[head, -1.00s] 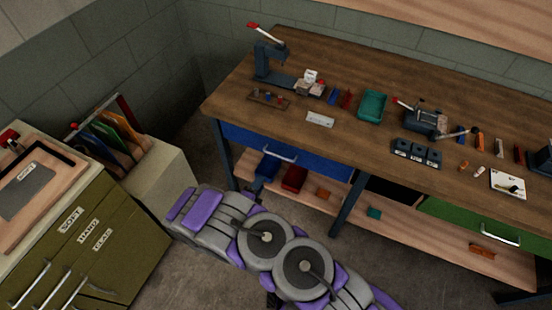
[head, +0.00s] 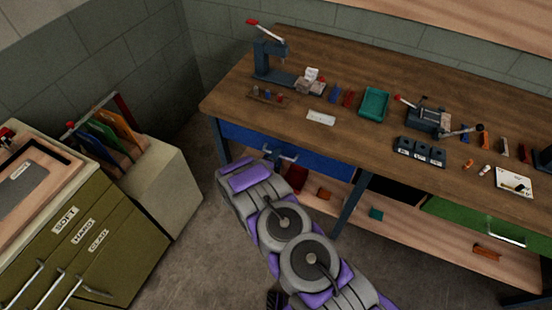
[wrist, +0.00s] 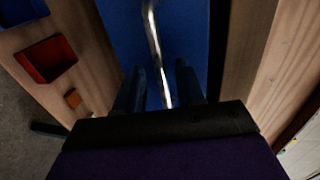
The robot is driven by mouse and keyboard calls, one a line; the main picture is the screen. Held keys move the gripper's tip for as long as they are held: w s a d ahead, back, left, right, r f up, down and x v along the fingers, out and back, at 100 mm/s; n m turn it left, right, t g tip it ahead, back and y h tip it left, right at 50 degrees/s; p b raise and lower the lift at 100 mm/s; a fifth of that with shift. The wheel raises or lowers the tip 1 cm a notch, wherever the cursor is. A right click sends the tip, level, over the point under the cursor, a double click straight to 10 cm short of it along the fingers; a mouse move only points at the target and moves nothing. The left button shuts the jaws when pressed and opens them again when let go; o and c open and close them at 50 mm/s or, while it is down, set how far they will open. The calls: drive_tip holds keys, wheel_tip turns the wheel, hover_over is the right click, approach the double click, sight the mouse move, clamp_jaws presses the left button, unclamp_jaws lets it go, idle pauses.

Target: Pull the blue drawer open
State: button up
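The blue drawer (head: 325,163) is under the left part of the workbench and looks shut, its front flush with the bench. Its silver handle (head: 288,157) shows only in part in the head view, beside my gripper (head: 272,157). In the wrist view the blue drawer front (wrist: 185,35) fills the upper middle. The handle (wrist: 154,45) runs down between the two dark fingers of my gripper (wrist: 157,82). The fingers are apart, one on each side of the bar, with a gap on both sides. I cannot tell whether the fingertips touch the drawer front.
The workbench (head: 290,140) carries a press, a teal tray (head: 374,104) and small tools. A lower shelf (head: 400,220) holds a red bin (wrist: 46,59). An olive cabinet (head: 85,240) stands left; floor between is clear.

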drive_tip(key=shift+w, duration=0.15)
drive_tip(key=shift+c, duration=0.2)
clamp_jaws()
drive_tip(key=shift+f, duration=0.1)
idle(0.3)
